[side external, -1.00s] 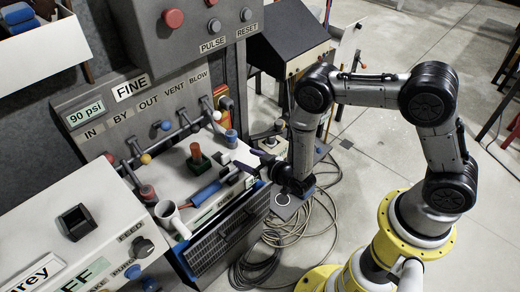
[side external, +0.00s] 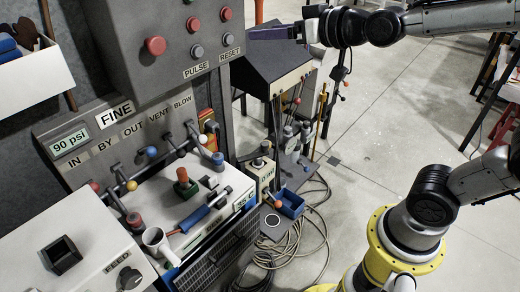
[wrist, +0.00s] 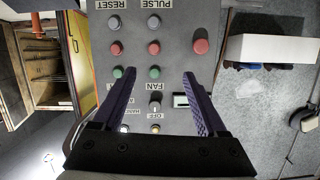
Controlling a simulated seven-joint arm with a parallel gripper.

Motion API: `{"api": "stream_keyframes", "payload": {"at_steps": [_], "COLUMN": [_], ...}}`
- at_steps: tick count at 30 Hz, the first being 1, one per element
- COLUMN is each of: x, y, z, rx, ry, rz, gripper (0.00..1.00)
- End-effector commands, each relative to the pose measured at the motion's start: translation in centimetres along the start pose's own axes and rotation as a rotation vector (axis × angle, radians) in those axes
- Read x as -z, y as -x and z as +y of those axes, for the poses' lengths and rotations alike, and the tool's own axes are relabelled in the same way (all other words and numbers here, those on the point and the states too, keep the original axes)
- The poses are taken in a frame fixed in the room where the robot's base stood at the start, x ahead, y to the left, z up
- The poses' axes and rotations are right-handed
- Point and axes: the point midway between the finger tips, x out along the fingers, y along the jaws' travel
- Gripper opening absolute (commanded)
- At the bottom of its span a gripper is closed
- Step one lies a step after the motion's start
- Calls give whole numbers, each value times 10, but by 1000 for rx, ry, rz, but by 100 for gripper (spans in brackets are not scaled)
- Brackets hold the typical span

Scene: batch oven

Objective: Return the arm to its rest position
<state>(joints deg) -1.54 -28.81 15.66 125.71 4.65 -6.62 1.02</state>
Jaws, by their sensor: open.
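My gripper (side external: 258,33) is raised at the top of the side view, pointing left toward the grey control box (side external: 140,75). Its dark purple fingers are seen edge-on there. In the wrist view my gripper (wrist: 152,78) has its two fingers wide apart with nothing between them. Beyond them is the button panel (wrist: 180,60), upside down, with red, green and grey buttons and a FAN knob. Part of my arm runs out of the side view at the right.
Below stands a valve panel with levers and a FINE label (side external: 115,112). A blue-handled tool (side external: 195,218) lies on the white top. A small blue bin (side external: 290,204) and coiled hoses (side external: 290,240) are on the floor side. Open floor (side external: 400,120) lies right.

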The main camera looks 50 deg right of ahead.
Motion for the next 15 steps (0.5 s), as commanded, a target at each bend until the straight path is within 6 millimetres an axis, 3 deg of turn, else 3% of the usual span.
{"api": "stream_keyframes", "payload": {"at_steps": [1, 6, 9, 15], "x": [-6, -58, -99, -170], "y": [25, 93, 125, 165], "z": [2, 9, 13, 21], "rx": [-3, -18, -29, -48], "ry": [8, 38, 55, 76], "rz": [-36, -240, -391, -694], "gripper": [75, 75, 75, 75]}}
